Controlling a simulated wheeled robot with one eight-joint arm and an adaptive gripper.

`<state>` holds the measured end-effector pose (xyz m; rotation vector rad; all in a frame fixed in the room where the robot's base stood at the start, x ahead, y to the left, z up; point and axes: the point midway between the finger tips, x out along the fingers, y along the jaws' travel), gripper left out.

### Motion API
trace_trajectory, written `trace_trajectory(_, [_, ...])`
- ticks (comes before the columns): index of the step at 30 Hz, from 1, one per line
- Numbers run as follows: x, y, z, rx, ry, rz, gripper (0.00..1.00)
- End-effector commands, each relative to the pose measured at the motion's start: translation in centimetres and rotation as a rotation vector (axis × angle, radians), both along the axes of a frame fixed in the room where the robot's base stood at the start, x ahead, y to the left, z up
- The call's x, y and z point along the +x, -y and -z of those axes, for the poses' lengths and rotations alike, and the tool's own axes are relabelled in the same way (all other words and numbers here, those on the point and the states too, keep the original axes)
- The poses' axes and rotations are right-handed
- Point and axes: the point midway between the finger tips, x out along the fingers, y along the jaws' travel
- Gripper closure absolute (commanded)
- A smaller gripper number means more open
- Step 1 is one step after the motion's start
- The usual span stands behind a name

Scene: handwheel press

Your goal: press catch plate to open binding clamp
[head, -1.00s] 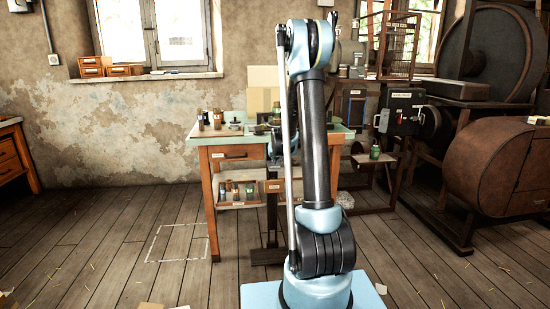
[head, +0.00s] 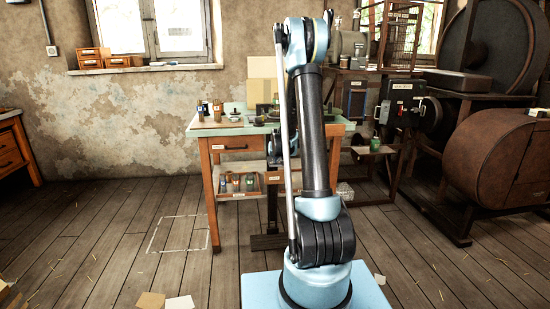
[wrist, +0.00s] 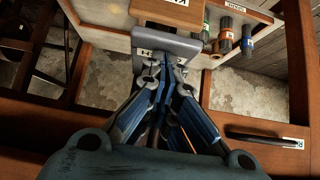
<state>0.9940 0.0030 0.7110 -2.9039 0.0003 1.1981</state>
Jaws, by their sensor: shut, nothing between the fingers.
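In the wrist view, my gripper (wrist: 164,66) has its fingers together and empty. The tips point at a grey metal plate (wrist: 178,46) with a white label at its left end. This may be the catch plate; the label is not readable. The tips overlap the plate's lower edge in the picture, and I cannot tell whether they touch it. A wooden block (wrist: 170,12) with a labelled face lies just beyond the plate. I cannot make out the binding clamp for certain. In the head view, my own arm hides my gripper and the plate.
The workbench (head: 197,129) with a drawer stands ahead, jars on its top and lower shelf. Several small bottles (wrist: 226,38) stand right of the plate in the wrist view. A wooden rail with a dark handle (wrist: 262,138) is at lower right. Floor left of the bench is clear.

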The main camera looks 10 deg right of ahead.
Motion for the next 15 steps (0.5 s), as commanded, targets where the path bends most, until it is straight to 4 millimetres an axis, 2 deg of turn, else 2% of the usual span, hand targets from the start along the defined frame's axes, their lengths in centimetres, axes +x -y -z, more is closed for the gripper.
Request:
trace_trajectory(10, [-0.14,-0.01,0.23,0.0,-0.006,0.0,1.0])
trace_trajectory(15, [-0.16,-0.01,-0.69,0.0,-0.005,0.0,1.0])
